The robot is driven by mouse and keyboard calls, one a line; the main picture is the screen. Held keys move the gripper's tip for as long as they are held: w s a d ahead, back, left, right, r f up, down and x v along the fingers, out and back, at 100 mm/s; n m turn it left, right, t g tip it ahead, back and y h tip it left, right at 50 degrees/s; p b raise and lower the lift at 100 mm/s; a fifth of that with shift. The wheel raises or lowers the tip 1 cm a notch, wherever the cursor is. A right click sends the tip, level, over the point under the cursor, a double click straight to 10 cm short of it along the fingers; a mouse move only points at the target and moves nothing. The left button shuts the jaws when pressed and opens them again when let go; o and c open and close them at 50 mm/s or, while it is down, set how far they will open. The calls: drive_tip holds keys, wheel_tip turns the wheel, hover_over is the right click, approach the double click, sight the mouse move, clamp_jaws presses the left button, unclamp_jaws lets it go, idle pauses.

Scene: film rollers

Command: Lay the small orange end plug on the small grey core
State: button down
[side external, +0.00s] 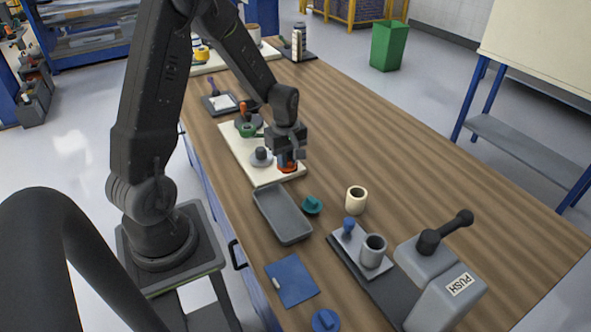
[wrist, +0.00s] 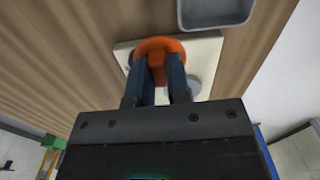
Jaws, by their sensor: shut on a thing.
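The orange end plug (side external: 288,168) is held between the fingers of my gripper (side external: 287,158), at the right end of a cream board (side external: 264,176). In the wrist view the orange plug (wrist: 160,46) shows as a wide disc with its stem between the two dark fingers (wrist: 161,78). I cannot tell whether it touches the board. A grey core (side external: 374,252), a hollow upright cylinder, stands on the light plate of a press-like fixture in the side view, far to the lower right of my gripper. It is not seen in the wrist view.
The cream board also carries a grey plug (side external: 261,157) and a green one (side external: 247,130). A grey tray (side external: 283,214), a teal plug (side external: 312,205), a cream core (side external: 356,200) and a blue plug (side external: 348,228) lie towards the fixture, whose handle (side external: 445,233) rises. The table's right side is clear.

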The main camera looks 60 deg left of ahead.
drive_tip(key=s+a+r, duration=0.5)
drive_tip(key=s, duration=0.1)
drive_tip(key=r+m, duration=0.2)
drive_tip(key=m, duration=0.1)
hover_over(289, 162)
drive_tip(key=shift+f, duration=0.2)
drive_tip(key=w+d+r+m, duration=0.15)
drive_tip(key=d+m, duration=0.25)
drive_tip(key=d, duration=1.1)
drive_tip(key=w+d+r+m, duration=0.1)
drive_tip(key=w+d+m, duration=0.25)
drive_tip(key=d, duration=1.15)
drive_tip(key=shift+m, duration=0.45)
drive_tip(key=shift+s+a+f, duration=0.1)
drive_tip(key=shift+s+f, duration=0.05)
drive_tip(key=shift+f, duration=1.7)
drive_tip(key=shift+s+f, duration=0.1)
drive_tip(key=shift+f, duration=1.7)
drive_tip(key=shift+f, duration=0.1)
